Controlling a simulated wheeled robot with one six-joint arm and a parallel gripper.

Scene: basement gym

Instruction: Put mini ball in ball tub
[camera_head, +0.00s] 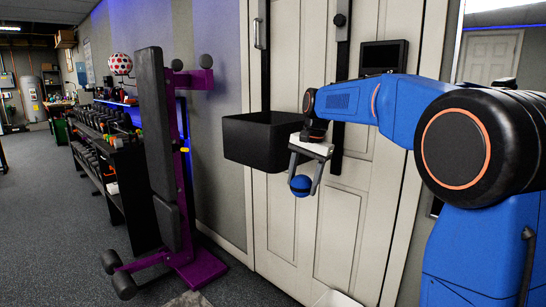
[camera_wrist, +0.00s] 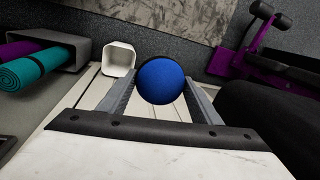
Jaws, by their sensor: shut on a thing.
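The mini ball is a small blue ball (camera_head: 300,186); it also shows in the wrist view (camera_wrist: 160,81). My gripper (camera_head: 302,184) is shut on it, with one finger on each side, and holds it in the air in front of the white door. In the wrist view, my gripper (camera_wrist: 160,88) has the ball between its fingertips. The black, box-shaped tub (camera_head: 262,141) hangs on the door, just left of my gripper in the head view. The ball hangs lower than the tub's rim and outside it.
A purple and black weight bench (camera_head: 165,150) stands folded at left, near a dumbbell rack (camera_head: 105,150). A small white bin (camera_wrist: 119,59) and a grey holder with rolled teal (camera_wrist: 36,68) and purple mats show in the wrist view. Carpet at left is open.

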